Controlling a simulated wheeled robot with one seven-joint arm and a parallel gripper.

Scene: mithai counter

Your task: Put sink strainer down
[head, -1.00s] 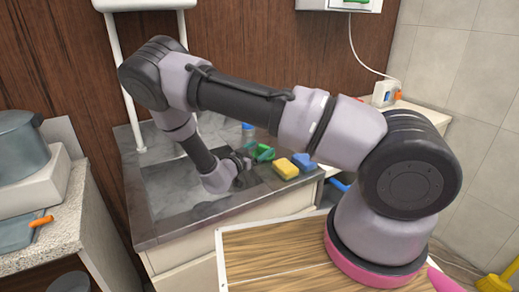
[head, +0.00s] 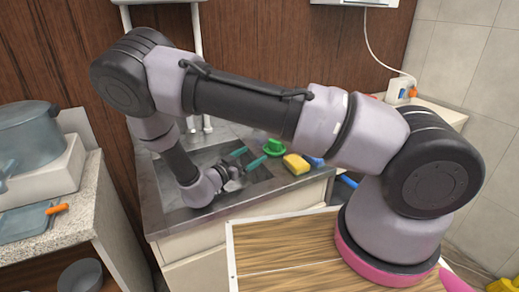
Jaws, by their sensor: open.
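A green round piece with a raised middle (head: 273,147), which looks like the sink strainer, rests on the grey counter (head: 165,222) at the right of the sink. My gripper (head: 248,157) is open, its two teal fingers pointing up and right toward the green piece. The green piece appears just beyond the fingertips, not between them. The sink basin (head: 182,192) lies under and left of my gripper, partly hidden by my arm.
A yellow sponge (head: 296,164) and a blue one (head: 313,161) lie right of the green piece. A pot (head: 30,138) stands on a block at the left, with an orange-handled item (head: 57,209) below. My arm hides the counter's back.

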